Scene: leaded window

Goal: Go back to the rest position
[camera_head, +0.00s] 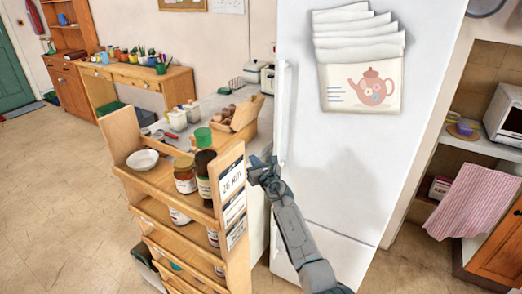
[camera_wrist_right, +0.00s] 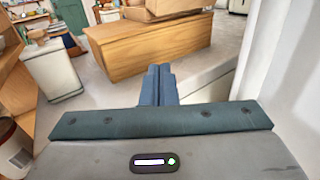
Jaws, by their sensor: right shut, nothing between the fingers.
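My right gripper (camera_head: 262,167) is in front of the white fridge's left edge, just right of the wooden rack. In the right wrist view its two fingers (camera_wrist_right: 158,84) are together with nothing between them. They point toward a wooden box (camera_wrist_right: 150,45) on the grey counter. My right arm reaches up from the bottom of the head view. My left gripper does not show in the head view.
A wooden shelf rack (camera_head: 235,255) with jars and a white bowl (camera_head: 142,160) stands close to the left of my right gripper. The white fridge (camera_head: 340,150) with its long handle (camera_head: 283,115) is close on the right. Open floor (camera_head: 60,190) lies at left.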

